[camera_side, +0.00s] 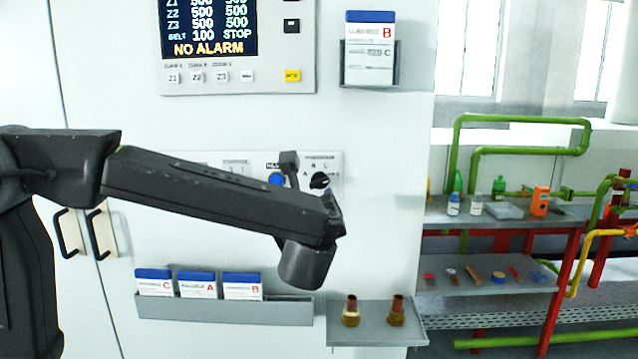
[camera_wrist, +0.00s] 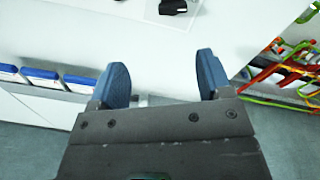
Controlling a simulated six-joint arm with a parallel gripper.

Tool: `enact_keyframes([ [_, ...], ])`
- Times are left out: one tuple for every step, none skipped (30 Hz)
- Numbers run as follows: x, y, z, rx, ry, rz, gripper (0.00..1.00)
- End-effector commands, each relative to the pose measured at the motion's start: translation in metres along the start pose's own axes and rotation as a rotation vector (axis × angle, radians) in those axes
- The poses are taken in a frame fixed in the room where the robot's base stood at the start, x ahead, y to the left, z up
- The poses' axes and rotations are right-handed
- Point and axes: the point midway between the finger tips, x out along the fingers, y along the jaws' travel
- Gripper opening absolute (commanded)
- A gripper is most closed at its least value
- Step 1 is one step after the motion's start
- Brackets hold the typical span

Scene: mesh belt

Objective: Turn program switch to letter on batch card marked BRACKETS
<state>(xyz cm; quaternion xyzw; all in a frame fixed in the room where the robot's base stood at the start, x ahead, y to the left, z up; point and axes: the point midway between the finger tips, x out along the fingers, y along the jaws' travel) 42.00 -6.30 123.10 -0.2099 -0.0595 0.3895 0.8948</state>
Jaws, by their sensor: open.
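The program switch (camera_side: 320,181) is a black knob on a light panel on the white cabinet front. Letters beside it are too small to read surely, and its setting is unclear. In the wrist view, a dark knob (camera_wrist: 172,6) shows at the top edge. My gripper (camera_wrist: 161,80) is open and empty, its two blue fingers wide apart and short of the knob. In the side view my arm partly covers the panel. Three blue-topped batch cards lie in the lower rack (camera_side: 225,309): a C card (camera_side: 154,283), an A card (camera_side: 198,285) and a B card (camera_side: 242,287). Their names are too blurred to read.
A wall holder (camera_side: 398,62) bears a blue-topped card (camera_side: 369,48) with a red B. A blue button (camera_side: 277,179) sits left of the switch. A display (camera_side: 208,25) reads NO ALARM. A small shelf (camera_side: 376,337) holds two brass pieces. Pipes and shelving stand at right.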

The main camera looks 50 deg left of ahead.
Motion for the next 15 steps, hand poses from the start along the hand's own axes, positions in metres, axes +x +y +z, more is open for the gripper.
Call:
enact_keyframes([
  [-0.002,-0.008,-0.001,0.024,-0.022,-0.024,0.72],
  [-0.002,-0.012,0.000,0.035,-0.032,-0.034,0.72],
  [-0.001,-0.014,0.000,0.044,-0.040,-0.041,0.72],
  [0.000,-0.015,0.000,0.047,-0.044,-0.044,0.72],
  [0.002,-0.015,0.000,0.049,-0.047,-0.045,0.72],
  [0.006,-0.015,0.001,0.049,-0.048,-0.044,0.72],
  [0.009,-0.015,0.001,0.048,-0.048,-0.043,0.72],
  [0.013,-0.015,0.001,0.048,-0.047,-0.043,0.72],
  [0.020,-0.015,0.002,0.047,-0.047,-0.041,0.72],
  [0.025,-0.015,0.002,0.047,-0.047,-0.040,0.72],
  [0.031,-0.015,0.002,0.047,-0.047,-0.040,0.72],
  [0.039,-0.015,0.002,0.047,-0.047,-0.039,0.72],
  [0.045,-0.016,0.002,0.047,-0.047,-0.040,0.72],
  [0.052,-0.016,0.003,0.046,-0.047,-0.039,0.72],
  [0.060,-0.016,0.004,0.046,-0.047,-0.039,0.72],
])
